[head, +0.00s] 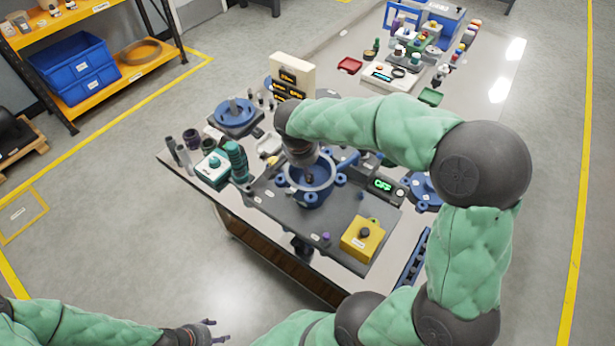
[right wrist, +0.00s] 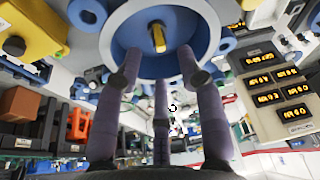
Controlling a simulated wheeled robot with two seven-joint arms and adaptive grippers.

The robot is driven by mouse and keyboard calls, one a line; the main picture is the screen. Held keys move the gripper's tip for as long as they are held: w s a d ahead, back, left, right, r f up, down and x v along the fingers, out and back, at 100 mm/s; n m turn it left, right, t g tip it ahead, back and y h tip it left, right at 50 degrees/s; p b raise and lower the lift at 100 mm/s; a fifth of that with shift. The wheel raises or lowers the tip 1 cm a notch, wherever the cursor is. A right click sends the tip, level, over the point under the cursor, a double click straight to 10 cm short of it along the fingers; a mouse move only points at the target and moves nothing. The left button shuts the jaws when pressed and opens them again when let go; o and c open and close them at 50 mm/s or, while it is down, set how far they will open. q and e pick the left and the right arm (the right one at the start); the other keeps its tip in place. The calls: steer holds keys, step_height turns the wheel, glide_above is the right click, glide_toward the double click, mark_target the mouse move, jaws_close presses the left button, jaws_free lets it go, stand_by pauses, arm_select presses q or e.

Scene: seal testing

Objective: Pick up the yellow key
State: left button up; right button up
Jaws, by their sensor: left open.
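The yellow key (right wrist: 158,38) stands in the middle of a round blue vessel (right wrist: 115,38) in the right wrist view. My right gripper (right wrist: 158,62) has its purple-grey fingers spread apart and pointing toward the key, which shows between and beyond the fingertips. I cannot tell whether a finger touches it. In the head view, the right gripper (head: 304,172) reaches down into the blue vessel (head: 312,194); its hand and fingers hide the key there. My left gripper (head: 207,332) is open and empty at the bottom left, away from the table.
A yellow box with a dark button (head: 363,241) stands right of the vessel. A small display (head: 383,185) reads OFF. A white panel of amber readouts (head: 292,76) stands behind. Dark cylinders (head: 185,150) and a teal box (head: 213,170) crowd the left side.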

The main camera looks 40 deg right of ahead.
steer(key=b+x, duration=0.1)
steer(key=x, duration=0.3)
steer(key=shift+w+d+f+b, duration=0.1)
steer(key=shift+w+f+b, duration=0.05)
steer(key=shift+f+b, duration=0.15)
steer(key=shift+r, duration=0.15)
jaws_close()
steer(key=shift+r, duration=0.15)
